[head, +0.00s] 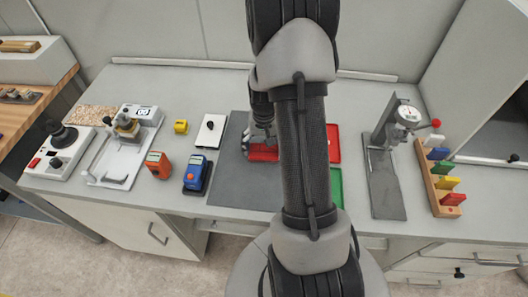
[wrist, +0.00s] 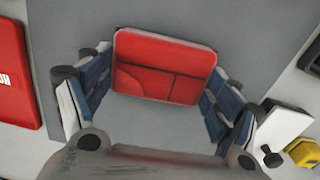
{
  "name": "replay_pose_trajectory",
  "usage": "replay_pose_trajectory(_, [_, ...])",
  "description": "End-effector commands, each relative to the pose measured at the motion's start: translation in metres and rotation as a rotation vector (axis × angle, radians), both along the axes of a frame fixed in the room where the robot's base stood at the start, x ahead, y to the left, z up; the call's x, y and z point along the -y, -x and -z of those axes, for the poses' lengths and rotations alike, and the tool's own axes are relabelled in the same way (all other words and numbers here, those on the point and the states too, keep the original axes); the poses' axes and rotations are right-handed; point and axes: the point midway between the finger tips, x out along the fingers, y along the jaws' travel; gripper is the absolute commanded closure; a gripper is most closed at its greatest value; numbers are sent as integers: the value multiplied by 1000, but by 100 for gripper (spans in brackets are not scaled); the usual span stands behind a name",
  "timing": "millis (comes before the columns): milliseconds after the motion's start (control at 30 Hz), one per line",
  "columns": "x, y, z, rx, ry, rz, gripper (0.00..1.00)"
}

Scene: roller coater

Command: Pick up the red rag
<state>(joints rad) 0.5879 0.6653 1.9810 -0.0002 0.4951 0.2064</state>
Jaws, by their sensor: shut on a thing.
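The red rag (head: 263,153) is a folded, flat, rounded rectangle with dark seam lines, over the grey mat (head: 238,180). In the wrist view the rag (wrist: 165,65) spans the gap between my blue-padded fingers. My gripper (head: 261,138) points down at the rag and is shut on it, one finger at each side edge. In the head view my arm hides part of the rag and mat. I cannot tell whether the rag touches the mat.
Right of my arm lie a red tray (head: 333,143) and a green tray (head: 336,187). A metal stand (head: 384,180) and a rack of coloured blocks (head: 436,180) stand further right.

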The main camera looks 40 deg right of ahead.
Motion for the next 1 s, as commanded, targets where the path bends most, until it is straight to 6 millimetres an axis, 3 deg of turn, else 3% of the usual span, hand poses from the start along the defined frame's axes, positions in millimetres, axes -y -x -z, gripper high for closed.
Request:
replay_pose_trajectory(267, [0,0,-4,1,1,0,41])
replay_pose_trajectory(467, [0,-1,-26,3,1,0,41])
replay_pose_trajectory(1000, [0,-1,-167,3,1,0,41])
